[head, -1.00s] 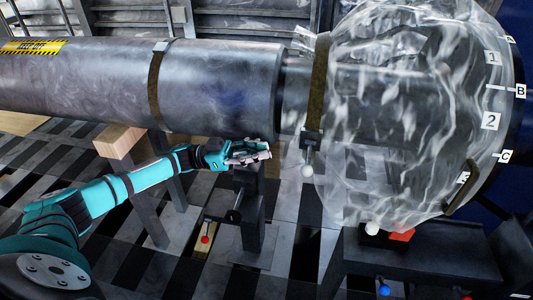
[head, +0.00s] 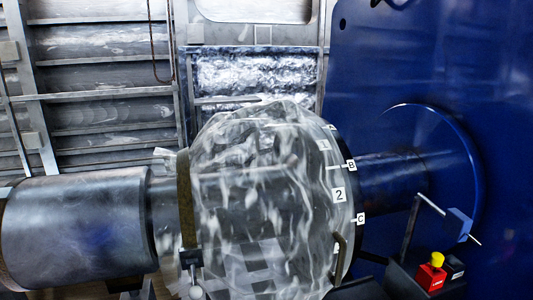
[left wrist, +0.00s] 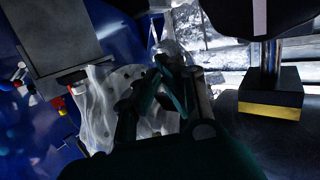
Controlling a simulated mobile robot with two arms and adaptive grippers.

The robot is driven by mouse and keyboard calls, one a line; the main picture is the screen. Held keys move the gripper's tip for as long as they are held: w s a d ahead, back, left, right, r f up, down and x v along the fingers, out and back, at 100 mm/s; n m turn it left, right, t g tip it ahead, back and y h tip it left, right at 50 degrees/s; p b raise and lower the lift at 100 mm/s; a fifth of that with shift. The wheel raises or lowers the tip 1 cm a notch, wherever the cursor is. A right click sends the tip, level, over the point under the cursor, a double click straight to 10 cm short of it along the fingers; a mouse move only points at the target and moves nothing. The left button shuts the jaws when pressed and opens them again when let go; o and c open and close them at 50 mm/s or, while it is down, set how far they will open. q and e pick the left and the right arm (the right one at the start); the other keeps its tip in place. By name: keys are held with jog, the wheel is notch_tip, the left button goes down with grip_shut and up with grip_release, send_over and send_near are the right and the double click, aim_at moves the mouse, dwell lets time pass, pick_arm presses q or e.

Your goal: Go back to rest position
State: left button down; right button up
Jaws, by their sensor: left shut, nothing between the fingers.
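My left gripper (left wrist: 168,85) shows in the left wrist view as dark teal fingers in the lower middle. It is shut and empty, and it appears apart from the things behind it. Neither gripper shows in the head view now, and my right gripper is in no view. In the head view, a large drum wrapped in clear, wrinkled plastic (head: 265,190) sits on a grey metal shaft (head: 80,230). Its rim carries labels, among them 2, B and C. Pale wrapping (left wrist: 95,105) also shows behind my fingers in the left wrist view.
A large blue wall (head: 455,80) stands at the right, with a red and yellow button box (head: 431,273) low in front. Grey slatted panels (head: 95,85) line the back. In the left wrist view, a dark block with a yellow band (left wrist: 270,108) lies at the right.

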pick_arm(q)
jog(key=s+f+n+g+y, duration=0.2)
jog(key=s+f+g+y, duration=0.35)
jog(key=s+f, duration=1.35)
jog(key=s+d+f+g, duration=0.2)
jog(key=s+f, duration=0.1)
jog(key=s, duration=0.6)
jog(key=s+d+f+g+p, duration=0.1)
jog(key=s+d+f+g, duration=0.2)
jog(key=s, duration=0.6)
jog(key=s+d+f+g, duration=0.3)
jog(key=s+f, duration=0.2)
jog(key=s, duration=0.4)
jog(key=shift+s, duration=0.4)
jog(key=shift+d+y, duration=0.1)
jog(key=shift+y, duration=0.15)
